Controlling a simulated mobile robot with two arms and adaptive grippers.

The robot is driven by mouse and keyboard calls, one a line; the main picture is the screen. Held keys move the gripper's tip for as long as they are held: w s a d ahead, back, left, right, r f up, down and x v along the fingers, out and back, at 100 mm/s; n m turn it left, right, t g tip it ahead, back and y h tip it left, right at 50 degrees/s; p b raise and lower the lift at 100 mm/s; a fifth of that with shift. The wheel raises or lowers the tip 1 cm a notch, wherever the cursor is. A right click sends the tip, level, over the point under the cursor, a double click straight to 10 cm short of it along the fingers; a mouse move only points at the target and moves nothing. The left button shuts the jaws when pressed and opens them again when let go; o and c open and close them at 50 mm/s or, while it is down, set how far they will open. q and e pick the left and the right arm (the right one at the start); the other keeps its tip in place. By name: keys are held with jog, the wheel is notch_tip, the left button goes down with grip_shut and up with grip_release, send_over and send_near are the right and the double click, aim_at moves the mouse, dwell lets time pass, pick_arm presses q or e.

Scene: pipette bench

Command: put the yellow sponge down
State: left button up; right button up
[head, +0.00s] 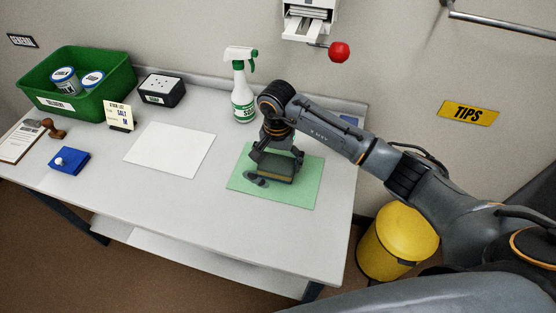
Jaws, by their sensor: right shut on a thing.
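The yellow sponge (276,176) shows as a yellowish strip with a darker part, mostly hidden under my right gripper (273,170). My right gripper points down and is shut on the sponge, over the green mat (304,191) on the right part of the bench. The sponge is at or just above the mat; I cannot tell whether it touches. My left gripper is not in view.
A spray bottle (242,93) stands just behind the mat. A white sheet (170,150) lies to its left. A blue pad (69,161), a small card (119,116), a black box (161,91) and a green bin (77,84) are further left. The front middle is clear.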

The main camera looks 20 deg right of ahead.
aim_at(278, 160)
jog(key=o, duration=1)
jog(key=shift+f, duration=0.1)
jog(key=shift+o, duration=0.5)
jog(key=shift+r+p, duration=0.3)
notch_tip(278, 160, up, 12)
jog(key=b, duration=0.2)
jog(key=shift+f+b, duration=0.15)
jog(key=shift+b, duration=0.2)
jog(key=shift+s, duration=0.1)
